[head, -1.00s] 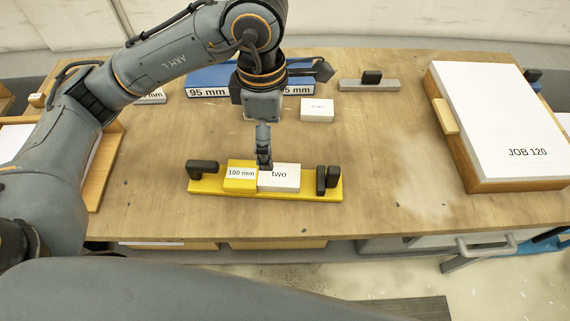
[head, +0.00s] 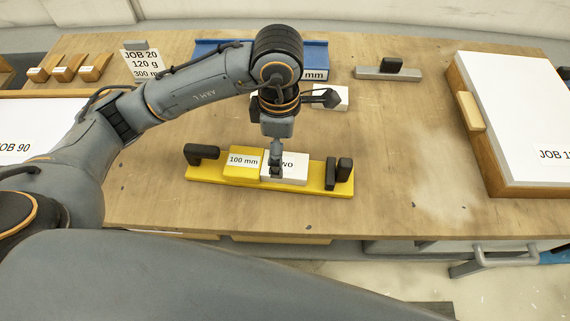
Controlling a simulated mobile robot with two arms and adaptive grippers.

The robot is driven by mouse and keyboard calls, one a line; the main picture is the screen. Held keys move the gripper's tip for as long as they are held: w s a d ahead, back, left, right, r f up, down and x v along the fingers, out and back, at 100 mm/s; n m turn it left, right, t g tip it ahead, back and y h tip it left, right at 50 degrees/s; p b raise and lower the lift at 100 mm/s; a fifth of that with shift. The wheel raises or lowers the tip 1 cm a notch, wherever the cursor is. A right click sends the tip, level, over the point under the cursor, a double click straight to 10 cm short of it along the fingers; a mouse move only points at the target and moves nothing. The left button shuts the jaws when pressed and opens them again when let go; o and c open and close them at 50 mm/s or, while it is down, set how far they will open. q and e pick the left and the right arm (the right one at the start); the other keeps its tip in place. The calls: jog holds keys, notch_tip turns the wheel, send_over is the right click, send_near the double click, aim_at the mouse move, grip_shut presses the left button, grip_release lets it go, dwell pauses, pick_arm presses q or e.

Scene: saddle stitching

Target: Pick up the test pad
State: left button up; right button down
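No label reading "test pad" is legible; the likeliest pads are two white blocks. One white block (head: 298,172), marked "two" and partly covered by my gripper, sits on a yellow bar (head: 214,176) beside a yellow block (head: 243,166) marked "100 mm". My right gripper is not in view.
Black knobs stand on the yellow bar's left end (head: 203,152) and right end (head: 345,170). A blue bar (head: 215,47) lies behind my arm. A grey bar (head: 372,73) is at the back. A large paper stack (head: 510,110) stands at right. Bare table lies between.

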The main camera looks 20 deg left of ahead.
aim_at(285, 167)
pick_arm(q)
jog(key=shift+f, duration=0.4)
jog(key=f+p, duration=0.1)
jog(key=f, duration=0.1)
jog(key=f+p, duration=0.1)
jog(key=f, duration=0.1)
jog(key=shift+w+d+f, duration=0.1)
jog(key=shift+w+f, duration=0.1)
jog(key=shift+f, duration=0.5)
jog(key=c, duration=1.5)
